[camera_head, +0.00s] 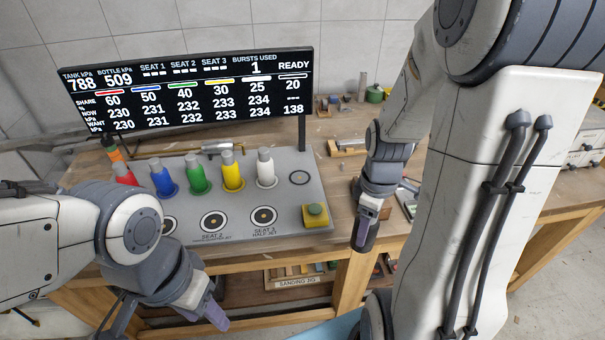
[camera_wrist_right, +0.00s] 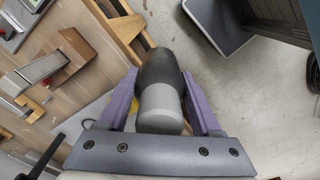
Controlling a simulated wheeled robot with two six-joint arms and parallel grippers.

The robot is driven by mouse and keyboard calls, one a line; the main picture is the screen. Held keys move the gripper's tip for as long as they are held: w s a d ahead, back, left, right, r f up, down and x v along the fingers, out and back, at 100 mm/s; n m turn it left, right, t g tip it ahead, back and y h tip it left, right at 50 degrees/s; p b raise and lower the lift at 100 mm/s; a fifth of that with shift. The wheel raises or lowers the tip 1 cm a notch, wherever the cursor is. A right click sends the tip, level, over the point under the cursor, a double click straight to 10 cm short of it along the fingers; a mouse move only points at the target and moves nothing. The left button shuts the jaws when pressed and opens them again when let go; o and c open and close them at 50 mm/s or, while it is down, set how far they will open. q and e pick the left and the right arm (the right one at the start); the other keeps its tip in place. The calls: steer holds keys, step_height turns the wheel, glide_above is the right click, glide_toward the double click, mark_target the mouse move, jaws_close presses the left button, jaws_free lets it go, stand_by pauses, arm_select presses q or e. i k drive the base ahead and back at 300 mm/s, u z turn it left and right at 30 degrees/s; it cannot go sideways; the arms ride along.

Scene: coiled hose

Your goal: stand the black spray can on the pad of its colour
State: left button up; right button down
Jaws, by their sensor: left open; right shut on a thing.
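The black spray can (camera_head: 361,236) is held in my right gripper (camera_head: 373,205), above the floor just past the bench's front edge. In the right wrist view the fingers (camera_wrist_right: 161,105) are closed on the black can (camera_wrist_right: 158,68) around its grey cap. The can hangs slightly tilted in the head view. An empty round pad (camera_head: 299,178) lies at the right end of the row of coloured cans; I cannot tell its colour for sure. My left gripper (camera_head: 212,312) is open and empty at the lower left, in front of the bench.
Red (camera_head: 125,174), blue (camera_head: 163,179), green (camera_head: 197,176), yellow (camera_head: 232,172) and white (camera_head: 265,170) cans stand on the grey board (camera_head: 285,205). Ringed seats (camera_head: 264,217) and a yellow button box (camera_head: 315,214) lie in front. A display (camera_head: 195,92) stands behind.

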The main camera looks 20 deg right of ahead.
mark_target(299, 178)
steer(key=i, duration=0.85)
steer(key=u, duration=0.05)
